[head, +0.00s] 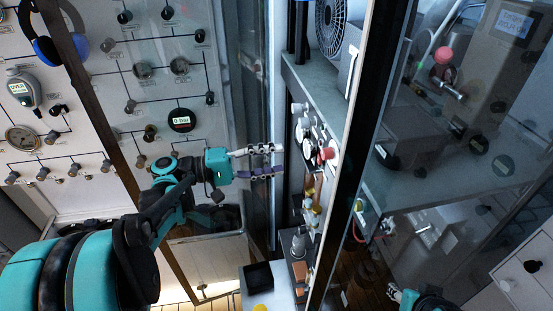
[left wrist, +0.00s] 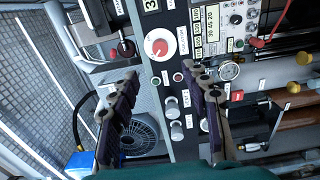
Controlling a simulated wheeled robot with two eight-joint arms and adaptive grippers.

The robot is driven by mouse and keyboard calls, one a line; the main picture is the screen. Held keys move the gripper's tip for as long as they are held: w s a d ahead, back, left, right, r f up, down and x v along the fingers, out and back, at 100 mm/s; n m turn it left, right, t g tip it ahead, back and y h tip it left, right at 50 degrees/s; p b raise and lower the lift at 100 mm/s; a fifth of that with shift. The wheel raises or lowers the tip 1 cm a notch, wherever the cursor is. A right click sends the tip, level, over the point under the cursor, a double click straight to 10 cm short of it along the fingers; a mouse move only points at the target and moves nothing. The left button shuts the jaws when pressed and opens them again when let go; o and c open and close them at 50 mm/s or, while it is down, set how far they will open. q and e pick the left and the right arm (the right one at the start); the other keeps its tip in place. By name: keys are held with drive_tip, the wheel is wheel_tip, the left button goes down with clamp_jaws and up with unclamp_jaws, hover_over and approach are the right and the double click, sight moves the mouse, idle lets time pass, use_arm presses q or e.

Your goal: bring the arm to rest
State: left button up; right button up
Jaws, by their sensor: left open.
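My left gripper (head: 280,160) reaches in from the left in the head view. Its two fingers are apart, with nothing between them. It points at the edge of a narrow control panel (head: 310,165) with a red knob (head: 327,154), a little short of it. In the left wrist view the open fingers (left wrist: 158,78) frame a grey panel (left wrist: 177,75) with a red knob on a white dial (left wrist: 159,46). A small teal part with pale finger-like tips, perhaps my right gripper (head: 395,293), shows at the bottom right behind glass; its jaws are unclear.
Another glass pane with a dark frame (head: 352,150) stands to the right. A fan (head: 331,25) sits on the shelf above. A pressure gauge (left wrist: 229,71) shows in the wrist view.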

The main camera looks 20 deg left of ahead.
use_arm(q)
drive_tip(key=s+d+f+m+g+y+b, duration=0.1)
drive_tip(key=s+d+f+g+y+b, duration=0.2)
drive_tip(key=f, duration=0.6)
drive_tip(key=s+d+f+y+b, duration=0.3)
drive_tip(key=s+d+f+y, duration=0.15)
drive_tip(key=f, duration=0.45)
drive_tip(key=s+a+f+m+t+y+b, duration=0.1)
drive_tip(key=s+a+f+m+y+b, duration=0.3)
drive_tip(key=f+y, duration=0.4)
wheel_tip(320, 180, down, 2)
drive_tip(key=s+a+m, duration=0.1)
drive_tip(key=s+a, duration=0.1)
drive_tip(key=shift+s+b, duration=0.35)
drive_tip(key=shift+b, duration=0.05)
drive_tip(key=shift+f, duration=0.1)
